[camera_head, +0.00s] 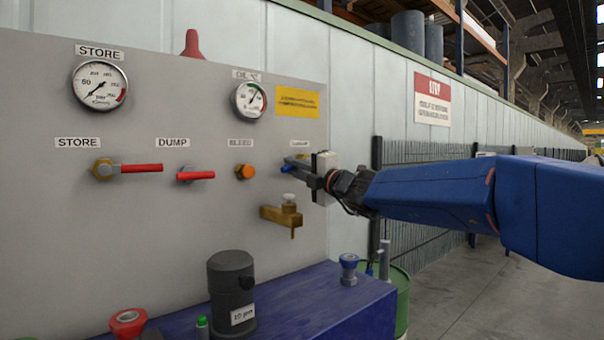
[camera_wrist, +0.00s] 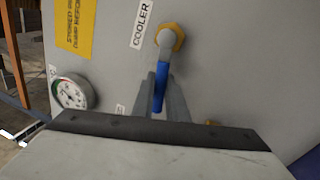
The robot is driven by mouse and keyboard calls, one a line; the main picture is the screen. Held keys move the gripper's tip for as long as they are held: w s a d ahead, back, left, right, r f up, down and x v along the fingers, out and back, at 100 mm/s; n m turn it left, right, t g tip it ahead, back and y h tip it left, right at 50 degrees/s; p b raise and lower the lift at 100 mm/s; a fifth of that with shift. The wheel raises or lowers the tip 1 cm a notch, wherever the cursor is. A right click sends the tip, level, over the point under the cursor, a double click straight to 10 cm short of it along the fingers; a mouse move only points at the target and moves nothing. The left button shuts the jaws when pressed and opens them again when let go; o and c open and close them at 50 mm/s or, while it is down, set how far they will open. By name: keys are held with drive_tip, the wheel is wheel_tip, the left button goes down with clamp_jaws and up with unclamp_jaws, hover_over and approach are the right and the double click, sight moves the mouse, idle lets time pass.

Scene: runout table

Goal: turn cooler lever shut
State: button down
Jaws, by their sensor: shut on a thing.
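The cooler lever (camera_wrist: 160,76) is a blue handle on a brass hex fitting (camera_wrist: 171,38), under the label COOLER (camera_wrist: 143,24) in the wrist view. In the head view a bit of the blue lever (camera_head: 288,169) shows at the right of the grey panel, mostly hidden by my gripper. My gripper (camera_wrist: 160,100) is shut on the blue lever, with one grey finger on each side of it. In the head view my gripper (camera_head: 298,164) reaches in from the right to the panel.
Red STORE lever (camera_head: 140,168), red DUMP lever (camera_head: 196,175) and orange BLEED knob (camera_head: 245,172) sit left of it. A brass tap (camera_head: 282,214) is just below my gripper. A dark cylinder (camera_head: 231,290) stands on the blue ledge (camera_head: 345,308). The aisle floor (camera_head: 465,290) is clear.

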drive_tip(key=shift+r+m+h, duration=0.15)
drive_tip(key=shift+r+m, duration=0.2)
drive_tip(key=shift+m, duration=0.35)
drive_tip(key=shift+r+m+h, duration=0.15)
drive_tip(key=shift+r+m, duration=0.15)
drive_tip(key=shift+m, duration=0.4)
drive_tip(key=c, duration=1.7)
unclamp_jaws()
drive_tip(key=shift+c, duration=0.2)
drive_tip(key=shift+s+d, duration=0.1)
drive_tip(key=v, duration=1.7)
drive_tip(key=shift+f, duration=0.3)
drive_tip(key=shift+s, duration=0.1)
